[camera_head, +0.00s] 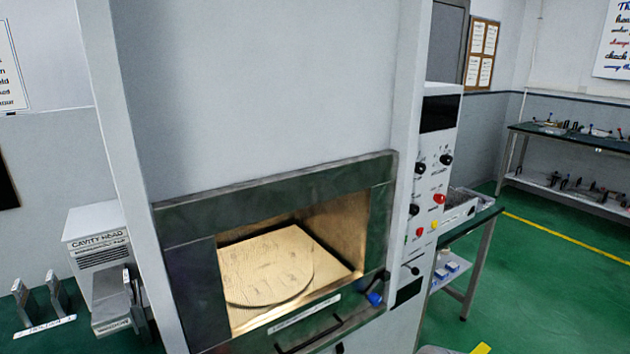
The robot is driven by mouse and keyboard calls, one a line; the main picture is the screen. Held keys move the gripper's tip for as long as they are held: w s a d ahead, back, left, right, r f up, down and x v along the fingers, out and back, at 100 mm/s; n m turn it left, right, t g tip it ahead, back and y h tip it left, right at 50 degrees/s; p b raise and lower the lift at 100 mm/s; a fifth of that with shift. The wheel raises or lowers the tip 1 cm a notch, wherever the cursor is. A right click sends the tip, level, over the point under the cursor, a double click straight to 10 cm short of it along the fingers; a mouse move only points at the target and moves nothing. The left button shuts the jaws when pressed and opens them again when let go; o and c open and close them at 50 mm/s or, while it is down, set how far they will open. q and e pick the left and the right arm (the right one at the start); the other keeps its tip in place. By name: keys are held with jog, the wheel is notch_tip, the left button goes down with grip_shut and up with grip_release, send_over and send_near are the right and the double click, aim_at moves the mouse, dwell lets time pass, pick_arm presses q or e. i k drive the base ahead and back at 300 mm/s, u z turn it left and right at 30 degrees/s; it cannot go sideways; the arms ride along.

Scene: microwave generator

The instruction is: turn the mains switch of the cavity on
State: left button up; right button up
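The cavity (345,240) is a grey cabinet opening with a dark metal frame and a lit, gold-coloured interior. A round plate (265,275) lies inside it. To its right is a white control panel (437,150) with a black display (439,113), several black knobs, a red button (439,198) and a yellow button (434,224). A small black lever-like control (411,270) sits low on the panel. The panel is seen at a steep angle and its labels are unreadable, so I cannot tell which control is the mains switch or its position. Neither gripper is clearly visible.
A blue knob (375,299) and a black handle (322,334) are at the cavity's lower front. A labelled cavity head box (95,240) stands at left. A bench (480,218) is behind the panel. Green floor (545,290) is open at right.

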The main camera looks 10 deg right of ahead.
aim_at(439, 198)
jog(key=z, duration=0.55)
jog(key=k, duration=0.3)
jog(key=z, duration=0.8)
jog(key=i, duration=0.9)
jog(key=z, duration=0.35)
